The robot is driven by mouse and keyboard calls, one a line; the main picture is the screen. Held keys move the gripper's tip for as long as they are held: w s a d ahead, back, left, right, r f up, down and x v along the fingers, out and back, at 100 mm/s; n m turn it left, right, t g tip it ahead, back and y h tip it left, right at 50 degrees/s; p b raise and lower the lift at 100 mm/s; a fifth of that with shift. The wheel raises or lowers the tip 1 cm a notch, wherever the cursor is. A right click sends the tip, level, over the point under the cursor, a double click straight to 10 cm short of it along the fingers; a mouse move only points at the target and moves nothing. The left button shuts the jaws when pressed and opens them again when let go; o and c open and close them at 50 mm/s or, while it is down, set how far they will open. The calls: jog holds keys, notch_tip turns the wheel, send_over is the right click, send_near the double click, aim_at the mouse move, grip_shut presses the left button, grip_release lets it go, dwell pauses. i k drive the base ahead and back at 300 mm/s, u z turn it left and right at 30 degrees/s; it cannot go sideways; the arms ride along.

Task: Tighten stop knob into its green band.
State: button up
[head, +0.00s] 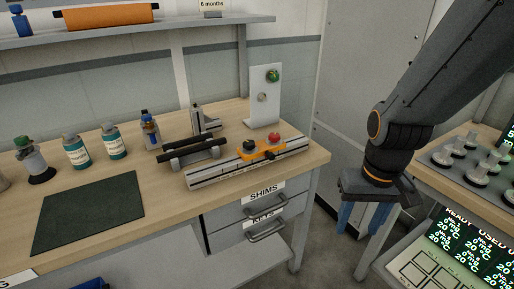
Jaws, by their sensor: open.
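A metal rail (225,172) lies along the right part of the bench and carries an orange slider (262,154). A black knob (249,147) and a red knob (274,138) sit on or by this slider. Behind it stands an upright white plate (264,100) with a green round part (272,76) near its top. I cannot tell which of these is the stop knob, and no green band is clear at this size. My gripper (359,225) points down, open and empty, right of the bench and apart from all of these parts.
The bench (160,190) holds a dark mat (88,212), several bottles and a black bar (195,150) on a holder. Drawers (245,212) are below. A second table (462,167) with several pale-topped parts and a lit screen (465,240) stands right. Floor shows between.

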aim_at(248, 145)
jog(key=z, duration=0.05)
jog(key=k, duration=0.5)
jog(key=u, duration=0.9)
jog(key=i, duration=0.75)
jog(key=z, duration=0.1)
